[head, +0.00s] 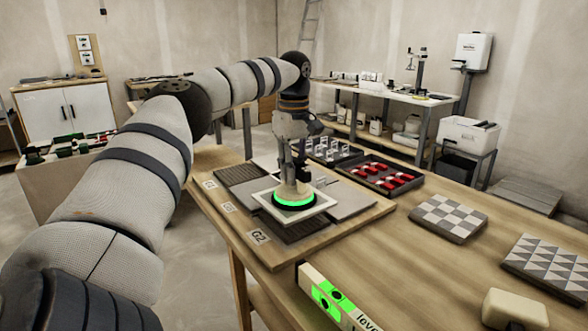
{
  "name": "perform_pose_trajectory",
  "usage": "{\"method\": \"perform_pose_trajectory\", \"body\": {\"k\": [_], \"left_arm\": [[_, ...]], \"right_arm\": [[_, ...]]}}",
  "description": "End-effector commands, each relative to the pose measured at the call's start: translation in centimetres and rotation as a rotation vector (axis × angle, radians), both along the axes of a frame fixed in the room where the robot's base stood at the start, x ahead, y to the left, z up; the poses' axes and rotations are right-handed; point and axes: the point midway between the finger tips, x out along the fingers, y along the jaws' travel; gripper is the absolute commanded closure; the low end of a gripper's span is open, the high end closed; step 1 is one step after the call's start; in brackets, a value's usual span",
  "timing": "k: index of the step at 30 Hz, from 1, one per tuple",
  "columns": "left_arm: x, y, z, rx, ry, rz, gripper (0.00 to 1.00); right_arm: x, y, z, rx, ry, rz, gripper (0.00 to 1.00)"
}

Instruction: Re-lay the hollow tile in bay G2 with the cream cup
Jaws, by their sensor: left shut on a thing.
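My left gripper (298,172) is shut on a dark round suction cup (294,206) with a glowing green ring. The cup sits flat on a pale square tile (264,197); no cream colour shows on the cup. The tile is over the wooden board (366,220), partly covering the dark ribbed bed (290,232) beside the label G2 (260,237). I cannot tell surely whether the tile touches the board, but it seems raised above the bed. My right gripper is not in view.
A grey tile (348,201) lies right of the held tile. Another ribbed bed (238,174) is at the board's far left. A tray of red pieces (384,177), a green level (335,298), patterned tiles (447,218) and a cream block (515,309) lie rightward. Table space between is clear.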

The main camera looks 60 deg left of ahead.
Motion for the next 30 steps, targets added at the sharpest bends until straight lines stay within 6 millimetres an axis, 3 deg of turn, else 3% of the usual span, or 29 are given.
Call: {"method": "perform_pose_trajectory", "body": {"k": [30], "left_arm": [[0.1, 0.0, -3.1, 0.000, -0.003, -0.001, 1.00]], "right_arm": [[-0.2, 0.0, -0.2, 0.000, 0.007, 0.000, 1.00]]}}
